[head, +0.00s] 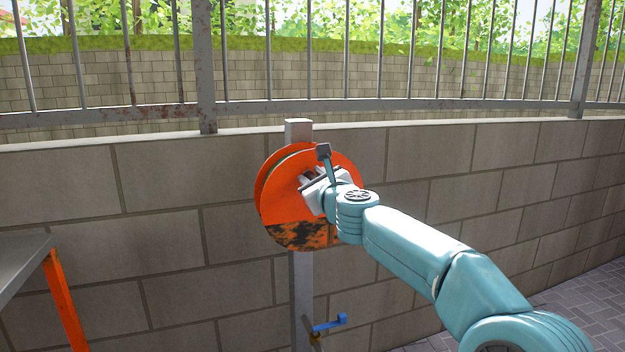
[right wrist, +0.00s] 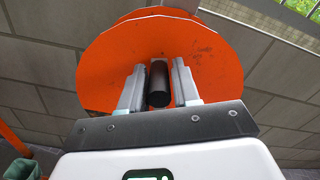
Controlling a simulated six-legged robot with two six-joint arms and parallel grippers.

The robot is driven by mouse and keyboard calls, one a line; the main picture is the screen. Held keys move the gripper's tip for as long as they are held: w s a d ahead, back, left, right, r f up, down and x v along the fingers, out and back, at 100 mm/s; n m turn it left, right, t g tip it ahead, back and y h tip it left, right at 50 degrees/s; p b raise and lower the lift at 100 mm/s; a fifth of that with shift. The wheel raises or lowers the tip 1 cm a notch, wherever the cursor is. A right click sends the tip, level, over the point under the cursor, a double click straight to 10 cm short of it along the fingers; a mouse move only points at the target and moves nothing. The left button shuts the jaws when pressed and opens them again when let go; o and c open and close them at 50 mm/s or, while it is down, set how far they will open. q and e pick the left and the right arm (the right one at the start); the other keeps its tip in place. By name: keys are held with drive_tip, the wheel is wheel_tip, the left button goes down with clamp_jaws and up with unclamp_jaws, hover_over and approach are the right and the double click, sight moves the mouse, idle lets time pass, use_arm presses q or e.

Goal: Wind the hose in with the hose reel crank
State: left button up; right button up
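The hose reel (head: 283,205) has round orange discs with dark worn patches low down. It is mounted on a grey post (head: 301,270) in front of the block wall. My right gripper (head: 312,183) is at the reel's face and covers part of it. In the right wrist view, the black crank handle (right wrist: 159,86) lies between the two fingers of my right gripper (right wrist: 158,80), with the orange disc (right wrist: 105,60) behind it. My left gripper is out of view.
A blue-handled tap (head: 330,323) sticks out low on the post. A grey table (head: 22,258) with an orange leg stands at the left. A block wall (head: 160,190) with a metal fence on top runs behind. Paving (head: 580,300) at the lower right is clear.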

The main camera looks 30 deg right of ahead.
drive_tip(key=shift+o, duration=0.9)
drive_tip(key=shift+s+a+f, duration=0.1)
drive_tip(key=shift+s, duration=0.15)
drive_tip(key=b+v, duration=0.2)
drive_tip(key=v, duration=1.3)
drive_tip(key=shift+s, duration=0.4)
